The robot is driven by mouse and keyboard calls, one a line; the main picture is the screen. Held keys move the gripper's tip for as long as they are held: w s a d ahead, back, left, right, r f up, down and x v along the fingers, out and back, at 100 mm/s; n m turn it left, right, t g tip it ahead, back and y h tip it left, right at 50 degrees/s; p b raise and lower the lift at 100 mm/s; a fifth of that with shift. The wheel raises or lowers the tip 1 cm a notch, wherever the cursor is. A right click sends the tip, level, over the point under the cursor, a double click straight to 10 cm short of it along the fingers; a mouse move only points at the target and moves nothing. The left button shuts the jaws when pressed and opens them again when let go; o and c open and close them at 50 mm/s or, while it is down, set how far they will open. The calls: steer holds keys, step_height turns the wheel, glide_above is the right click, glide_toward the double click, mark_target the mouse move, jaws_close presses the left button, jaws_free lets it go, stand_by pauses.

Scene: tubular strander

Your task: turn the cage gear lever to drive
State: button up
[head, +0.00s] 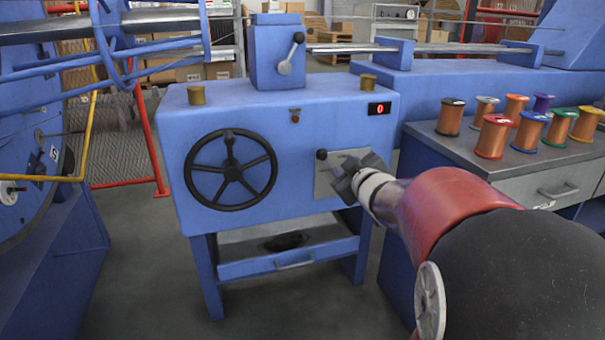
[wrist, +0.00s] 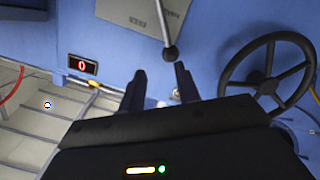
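A lever with a black knob (head: 321,155) stands out from a grey plate (head: 326,187) on the front of the blue gearbox cabinet (head: 290,130). In the wrist view its thin metal rod comes down from the top edge and ends in the black knob (wrist: 170,53). My gripper (head: 345,172) is right of the knob in the head view and hides part of the plate and lever. In the wrist view my gripper (wrist: 160,70) is open, with the knob at the fingertips, nearer one finger; I cannot tell whether they touch. The plate's small markings (wrist: 138,20) are unreadable.
A black handwheel (head: 231,170) is left of the plate. A red display reading 0 (head: 380,108) is above right. Another black-knobbed lever (head: 286,66) is on the upper box. Several wire spools (head: 495,137) stand on the right bench. Floor is clear in front left.

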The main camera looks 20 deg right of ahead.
mark_target(328, 162)
steer(key=w+f+n+y, duration=0.1)
steer(key=w, duration=0.2)
steer(key=w+f+n+t+y+b, duration=0.1)
steer(key=w+y, duration=0.1)
steer(key=w, duration=0.1)
steer(key=w+f+n+y+b, duration=0.1)
steer(key=w+y, duration=0.1)
steer(key=w, duration=0.1)
steer(key=shift+w+f+n, duration=0.3)
steer(key=shift+w+f, duration=0.05)
steer(key=shift+w, duration=0.05)
jaws_close()
